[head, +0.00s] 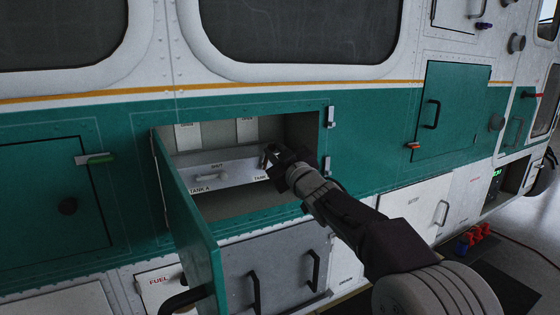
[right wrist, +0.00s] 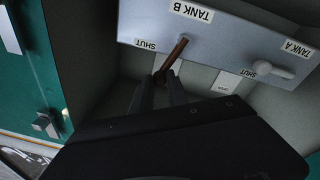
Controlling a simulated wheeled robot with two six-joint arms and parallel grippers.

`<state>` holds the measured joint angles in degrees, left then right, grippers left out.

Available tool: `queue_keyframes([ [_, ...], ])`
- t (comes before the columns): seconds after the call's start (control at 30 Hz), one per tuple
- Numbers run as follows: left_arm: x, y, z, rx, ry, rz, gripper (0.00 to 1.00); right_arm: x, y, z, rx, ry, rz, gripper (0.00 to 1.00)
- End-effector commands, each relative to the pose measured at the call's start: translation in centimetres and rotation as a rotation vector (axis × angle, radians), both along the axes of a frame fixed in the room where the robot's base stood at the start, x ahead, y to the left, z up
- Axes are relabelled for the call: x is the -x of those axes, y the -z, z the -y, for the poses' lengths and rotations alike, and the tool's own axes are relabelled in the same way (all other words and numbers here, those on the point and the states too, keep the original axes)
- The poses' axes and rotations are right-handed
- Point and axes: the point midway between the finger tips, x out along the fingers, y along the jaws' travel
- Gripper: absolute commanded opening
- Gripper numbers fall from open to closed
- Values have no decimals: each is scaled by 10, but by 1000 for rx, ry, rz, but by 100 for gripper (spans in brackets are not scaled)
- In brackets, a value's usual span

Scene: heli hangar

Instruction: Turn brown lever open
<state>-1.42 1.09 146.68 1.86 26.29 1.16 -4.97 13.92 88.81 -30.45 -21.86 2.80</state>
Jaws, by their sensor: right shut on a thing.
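The brown lever (right wrist: 178,52) shows in the right wrist view on a grey panel (right wrist: 235,45), beside the TANK B label. It points at a slant from the panel down to my gripper. My right gripper (right wrist: 166,78) is shut on the free end of the lever. In the head view my right gripper (head: 271,156) reaches into an open compartment at the panel's right end and hides most of the lever. A SHUT label sits beside the lever in the wrist view.
A white lever (head: 211,176) sits at TANK A on the same panel. The green compartment door (head: 189,218) stands swung open on the left. The compartment's right edge with its latches (head: 328,117) is close to my right arm. Grey doors with black handles (head: 283,275) are below.

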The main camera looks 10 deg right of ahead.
Motion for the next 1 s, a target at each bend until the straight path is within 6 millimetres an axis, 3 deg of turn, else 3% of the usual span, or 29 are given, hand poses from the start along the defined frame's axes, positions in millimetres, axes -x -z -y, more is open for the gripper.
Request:
queue_keyframes([
  [0.4, 0, 15, 0, 0, 0, 0, 51, 5, -4, -14, 243, -1, 84, 0],
  [1.0, 0, 17, 0, 0, 0, 0, 51, 6, -6, -18, 314, 0, 109, 0],
])
